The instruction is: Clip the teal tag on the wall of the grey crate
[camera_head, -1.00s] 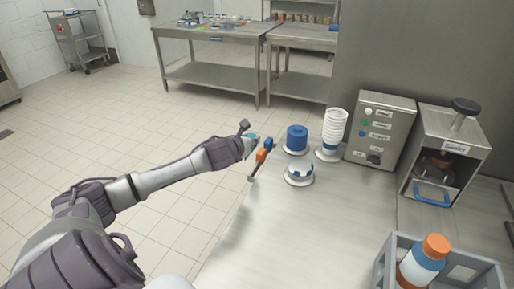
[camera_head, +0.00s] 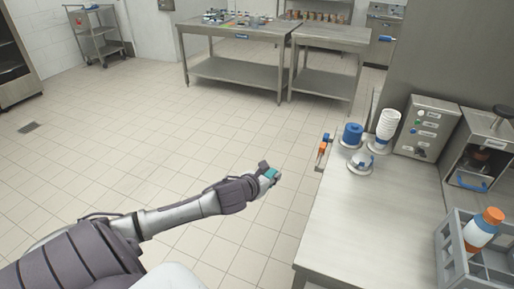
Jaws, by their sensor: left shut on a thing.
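My left gripper (camera_head: 268,172) is shut on the small teal tag (camera_head: 272,174), over the floor left of the steel table. Its fingers hide part of the tag. The grey crate (camera_head: 447,245) stands on the table at the lower right, well away from the gripper. No tag shows on the visible crate walls. My right gripper is not in view.
On the steel table (camera_head: 375,208) stand a blue roll (camera_head: 352,135), a white-and-blue dispenser (camera_head: 362,162), a stack of white cups (camera_head: 387,126), a button box (camera_head: 426,128) and a press machine (camera_head: 481,152). An orange-and-blue tool (camera_head: 323,149) is at its left edge. The table's middle is bare.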

